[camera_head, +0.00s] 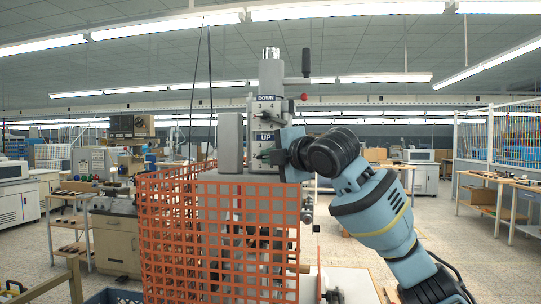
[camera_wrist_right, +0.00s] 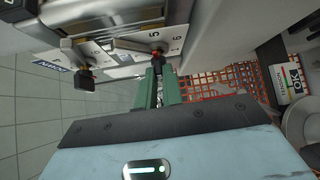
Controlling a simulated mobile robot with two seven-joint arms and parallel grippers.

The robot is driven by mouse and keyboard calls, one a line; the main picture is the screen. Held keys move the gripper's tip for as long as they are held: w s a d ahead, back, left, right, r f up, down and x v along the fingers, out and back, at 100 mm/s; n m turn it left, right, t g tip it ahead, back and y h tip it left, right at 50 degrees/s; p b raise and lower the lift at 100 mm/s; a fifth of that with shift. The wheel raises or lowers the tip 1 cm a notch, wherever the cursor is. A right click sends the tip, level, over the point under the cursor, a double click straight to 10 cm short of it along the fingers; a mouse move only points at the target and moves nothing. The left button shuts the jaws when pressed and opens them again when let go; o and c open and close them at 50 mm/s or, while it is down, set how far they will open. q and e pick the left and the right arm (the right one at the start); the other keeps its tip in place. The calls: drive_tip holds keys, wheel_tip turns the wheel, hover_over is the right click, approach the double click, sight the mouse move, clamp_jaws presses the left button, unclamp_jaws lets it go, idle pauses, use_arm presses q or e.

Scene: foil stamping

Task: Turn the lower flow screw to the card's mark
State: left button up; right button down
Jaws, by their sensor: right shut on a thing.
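The grey press column carries a DOWN plate (camera_head: 267,98) above an UP plate (camera_head: 265,138), each with a numbered scale. My right gripper (camera_head: 272,157) reaches in from the right, just below the UP plate. In the right wrist view its green fingers (camera_wrist_right: 160,86) are shut around the lower flow screw (camera_wrist_right: 157,52), whose dark and red end shows at the fingertips. The screw's pointer and exact setting are not clear. The upper screw's black knob (camera_wrist_right: 86,78) stands apart, to the left. My left gripper is not in view.
An orange mesh guard (camera_head: 220,235) surrounds the machine's lower front. Workbenches (camera_head: 500,180) stand at the right, with open floor between.

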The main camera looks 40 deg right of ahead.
drive_tip(key=shift+f+m+t, duration=0.15)
drive_tip(key=shift+m+t, duration=0.35)
drive_tip(key=shift+t, duration=0.1)
drive_tip(key=c, duration=1.5)
unclamp_jaws()
drive_tip(key=shift+c, duration=0.2)
drive_tip(key=shift+s, duration=0.1)
drive_tip(key=s, duration=0.7)
drive_tip(key=shift+s+a, duration=0.25)
drive_tip(key=shift+a, duration=0.2)
